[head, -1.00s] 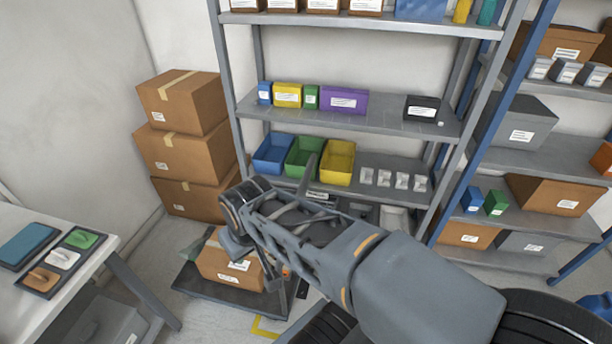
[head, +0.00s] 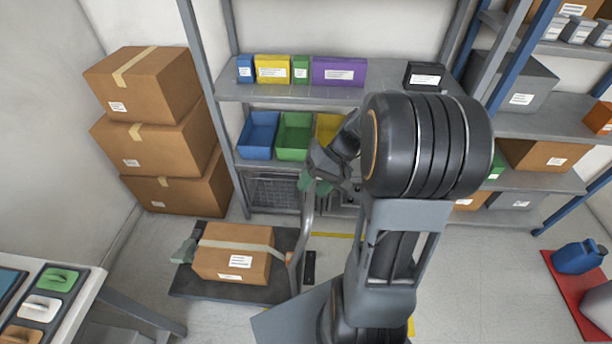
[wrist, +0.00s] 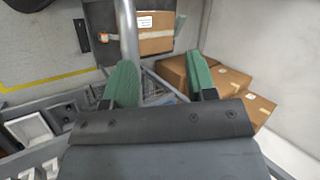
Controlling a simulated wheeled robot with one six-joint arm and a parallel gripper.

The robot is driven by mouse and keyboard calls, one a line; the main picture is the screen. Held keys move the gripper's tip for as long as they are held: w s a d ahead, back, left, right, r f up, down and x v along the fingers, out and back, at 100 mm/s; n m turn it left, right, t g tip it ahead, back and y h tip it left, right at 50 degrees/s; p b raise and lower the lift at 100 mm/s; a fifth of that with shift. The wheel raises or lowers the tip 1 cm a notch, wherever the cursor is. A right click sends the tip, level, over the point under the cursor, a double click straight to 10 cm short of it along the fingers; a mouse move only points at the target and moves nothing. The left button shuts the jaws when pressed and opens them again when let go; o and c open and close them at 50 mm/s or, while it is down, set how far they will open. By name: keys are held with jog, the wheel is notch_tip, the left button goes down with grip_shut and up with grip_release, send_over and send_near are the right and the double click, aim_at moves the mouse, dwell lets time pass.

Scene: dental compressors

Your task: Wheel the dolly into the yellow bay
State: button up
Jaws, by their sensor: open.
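The dolly (head: 202,290) is a dark flat platform at the lower left of the head view, with a strapped cardboard box (head: 218,262) on it. Its grey tube handle (head: 307,225) rises at the platform's right side. My gripper (head: 316,185) is at the handle's upper end, with green fingertips apart. In the wrist view, the open gripper (wrist: 162,85) has the handle (wrist: 128,32) beyond it, closer to the left finger; I cannot tell whether they touch. The yellow bay shows as floor lines (head: 336,235), right of the dolly, partly hidden by my arm.
A small dark block (head: 310,266) lies on the floor right of the dolly. Stacked cartons (head: 165,140) stand behind it, a shelf rack (head: 275,93) beyond, and a table (head: 85,310) at left. A red mat (head: 575,290) with a blue can lies at right.

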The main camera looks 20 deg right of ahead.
jog(key=w+d+f+m+t+y, duration=0.2)
jog(key=d+f+t+y, duration=0.15)
jog(key=d, duration=0.35)
jog(key=w+d+f+m+t+y, duration=0.1)
jog(key=w+d+f+t+y, duration=0.15)
jog(key=d+t, duration=0.35)
jog(key=w+a+f+g+p, duration=0.1)
jog(key=w+a+f+p, duration=0.1)
jog(key=w+a, duration=0.4)
jog(key=a+f, duration=0.1)
jog(key=a, duration=0.3)
jog(key=shift+a+m, duration=0.15)
jog(key=shift+m, duration=0.15)
jog(key=shift+w+f, duration=0.1)
grip_shut()
